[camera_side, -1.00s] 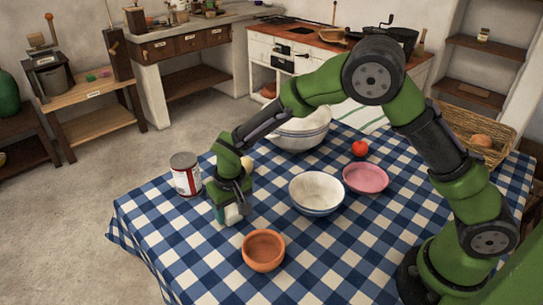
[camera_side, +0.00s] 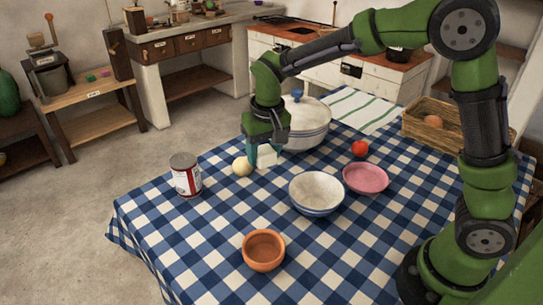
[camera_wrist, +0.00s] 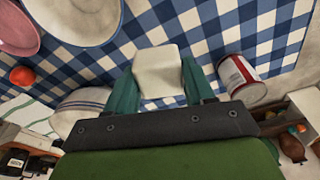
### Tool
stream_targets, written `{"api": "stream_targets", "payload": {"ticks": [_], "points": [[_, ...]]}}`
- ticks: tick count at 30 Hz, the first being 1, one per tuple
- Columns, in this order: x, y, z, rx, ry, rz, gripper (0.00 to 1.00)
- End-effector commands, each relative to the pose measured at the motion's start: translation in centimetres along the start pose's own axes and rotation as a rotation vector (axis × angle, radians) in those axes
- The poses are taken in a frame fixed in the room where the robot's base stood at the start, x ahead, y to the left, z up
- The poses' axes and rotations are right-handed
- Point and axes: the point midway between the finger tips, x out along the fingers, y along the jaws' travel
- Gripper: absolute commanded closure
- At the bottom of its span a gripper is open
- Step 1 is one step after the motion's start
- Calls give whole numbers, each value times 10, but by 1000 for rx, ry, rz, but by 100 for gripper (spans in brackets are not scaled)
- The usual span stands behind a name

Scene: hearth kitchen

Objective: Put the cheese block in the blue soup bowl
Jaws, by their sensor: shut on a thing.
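The cheese block is a small whitish block (camera_side: 266,159), held between my gripper's teal fingers. My gripper (camera_side: 262,154) is shut on it, pointing down in front of the large pot. In the wrist view the block (camera_wrist: 158,72) sits between the fingers (camera_wrist: 160,90), with the checked cloth behind it. The blue soup bowl (camera_side: 317,194), white inside with blue on its outside, stands empty, right of and nearer the camera than my gripper. It also shows in part at the wrist view's top left (camera_wrist: 75,18).
The lidded pot (camera_side: 308,125) stands close behind my gripper. A can (camera_side: 186,175), terracotta bowl (camera_side: 263,251), pink dish (camera_side: 366,179) and tomato (camera_side: 360,149) stand around the cloth. A basket (camera_side: 437,124) is at the back right.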

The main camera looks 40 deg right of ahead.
Motion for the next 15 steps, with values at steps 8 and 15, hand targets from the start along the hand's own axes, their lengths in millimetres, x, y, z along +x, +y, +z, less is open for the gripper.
{"api": "stream_targets", "payload": {"ticks": [8, 15], "points": [[-3, 96, 52, 115, 0, 17, 79], [18, 109, 76, 107, -5, 19, 79]]}}
